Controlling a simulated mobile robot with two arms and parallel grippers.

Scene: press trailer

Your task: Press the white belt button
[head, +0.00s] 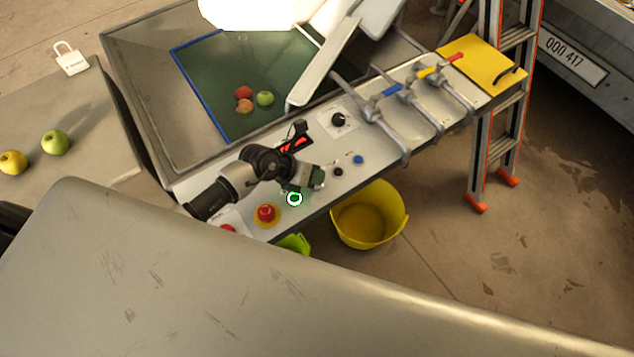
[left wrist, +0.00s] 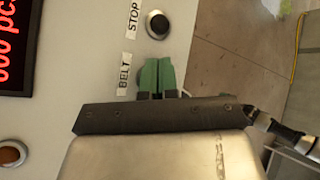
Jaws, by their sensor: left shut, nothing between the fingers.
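My left gripper (head: 316,180) is over the sloped control panel, its dark arm coming in from the left. In the left wrist view its two green fingers (left wrist: 156,66) are together, with nothing between them. They lie right beside the BELT label (left wrist: 123,75) and cover most of the button there; only a thin pale edge (left wrist: 140,76) shows left of them. I cannot tell whether the fingertips touch the button. My right gripper is not in view.
A black button (left wrist: 158,24) by the STOP label lies just beyond the fingers. The panel also has a blue button (head: 358,159), a green button with white ring (head: 294,198) and a red emergency button (head: 266,213). A yellow bucket (head: 370,215) stands below the panel.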

